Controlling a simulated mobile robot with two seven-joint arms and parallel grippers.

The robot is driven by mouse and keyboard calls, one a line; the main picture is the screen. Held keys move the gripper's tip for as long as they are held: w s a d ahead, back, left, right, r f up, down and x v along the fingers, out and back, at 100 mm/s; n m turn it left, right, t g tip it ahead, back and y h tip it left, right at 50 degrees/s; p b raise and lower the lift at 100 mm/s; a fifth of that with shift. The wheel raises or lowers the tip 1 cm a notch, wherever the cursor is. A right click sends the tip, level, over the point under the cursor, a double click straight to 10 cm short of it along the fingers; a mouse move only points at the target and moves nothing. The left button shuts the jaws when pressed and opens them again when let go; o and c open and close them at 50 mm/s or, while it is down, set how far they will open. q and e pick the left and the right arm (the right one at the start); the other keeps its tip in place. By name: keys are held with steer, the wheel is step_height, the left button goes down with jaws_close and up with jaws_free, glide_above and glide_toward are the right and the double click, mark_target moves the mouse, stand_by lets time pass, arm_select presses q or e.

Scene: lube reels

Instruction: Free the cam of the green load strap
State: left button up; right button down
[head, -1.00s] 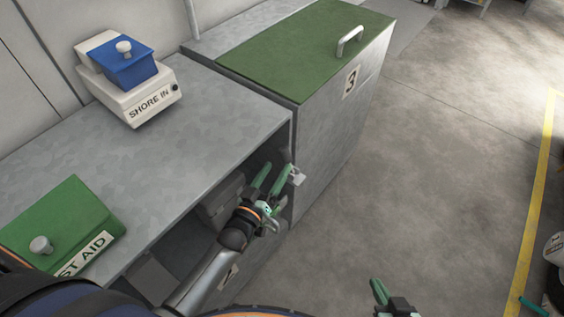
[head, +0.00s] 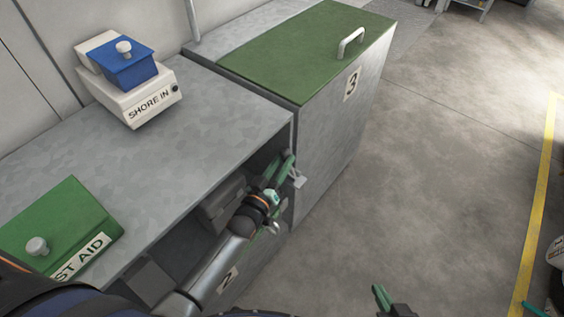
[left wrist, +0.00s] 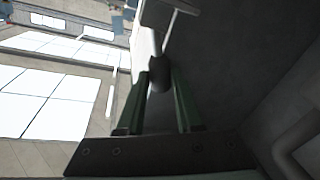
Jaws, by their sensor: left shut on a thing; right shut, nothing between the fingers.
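My left gripper (head: 287,162) reaches into the open front of the grey cabinet, beside its right-hand post. In the left wrist view its green fingers (left wrist: 160,82) are shut on a dark rounded knob (left wrist: 160,70). The knob sits at the end of a pale rod that runs up to a light grey metal piece (left wrist: 172,14). A small pale metal part (head: 298,179) shows beside the fingertips in the head view. I cannot make out the green strap or tell which part is its cam. My right gripper (head: 380,292) is shut and empty at the bottom edge, over the floor.
A cabinet with a green lid (head: 300,50), marked 3, stands behind the opening. A SHORE IN box with a blue cover (head: 127,68) and a green FIRST AID box (head: 60,225) sit on the grey top. Dark boxes (head: 222,196) stand inside the cabinet.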

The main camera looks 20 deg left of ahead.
arm_select(q)
jaws_close()
stand_by(0.9)
